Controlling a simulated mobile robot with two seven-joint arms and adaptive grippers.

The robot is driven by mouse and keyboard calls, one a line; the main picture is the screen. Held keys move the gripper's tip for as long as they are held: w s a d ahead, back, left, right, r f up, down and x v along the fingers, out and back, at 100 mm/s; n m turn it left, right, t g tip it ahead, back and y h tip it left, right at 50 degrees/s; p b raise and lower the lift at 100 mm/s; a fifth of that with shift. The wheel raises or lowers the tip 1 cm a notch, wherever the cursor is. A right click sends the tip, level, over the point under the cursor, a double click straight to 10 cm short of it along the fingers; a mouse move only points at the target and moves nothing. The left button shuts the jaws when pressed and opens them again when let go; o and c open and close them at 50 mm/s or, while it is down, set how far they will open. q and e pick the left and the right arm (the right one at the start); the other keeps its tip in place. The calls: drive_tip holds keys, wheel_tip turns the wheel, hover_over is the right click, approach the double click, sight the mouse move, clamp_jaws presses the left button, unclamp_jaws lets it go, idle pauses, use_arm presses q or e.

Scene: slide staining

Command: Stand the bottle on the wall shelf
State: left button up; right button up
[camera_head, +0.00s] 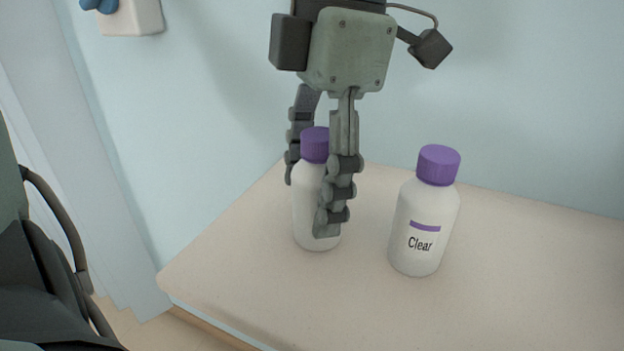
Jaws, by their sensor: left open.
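A white bottle (305,213) with a purple cap stands upright on the pale shelf (530,280), near its left end. My left gripper (307,208) reaches down from above with its fingers on either side of this bottle. The fingers are open; the near finger hides part of the bottle's front and cap. I cannot tell whether either finger touches it. Any label on this bottle is hidden or turned away. My right gripper is not in view.
A second white bottle (421,227) with a purple cap and the label "Clear" stands upright just to the right. The shelf is bare at the front and far right. The pale blue wall (540,100) rises behind. A white fixture with a blue part (130,17) is at upper left.

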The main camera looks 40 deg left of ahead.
use_arm(q)
drive_tip(key=shift+r, duration=0.15)
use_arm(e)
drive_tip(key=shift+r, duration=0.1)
use_arm(q)
drive_tip(key=r, duration=0.4)
drive_tip(key=w+r, duration=0.1)
drive_tip(key=r, duration=0.2)
drive_tip(key=d+r, duration=0.1)
drive_tip(key=r, duration=0.3)
drive_tip(key=shift+w+r+p, duration=0.2)
drive_tip(key=shift+r+p, duration=0.15)
drive_tip(key=shift+p, duration=0.05)
drive_tip(key=shift+r, duration=0.1)
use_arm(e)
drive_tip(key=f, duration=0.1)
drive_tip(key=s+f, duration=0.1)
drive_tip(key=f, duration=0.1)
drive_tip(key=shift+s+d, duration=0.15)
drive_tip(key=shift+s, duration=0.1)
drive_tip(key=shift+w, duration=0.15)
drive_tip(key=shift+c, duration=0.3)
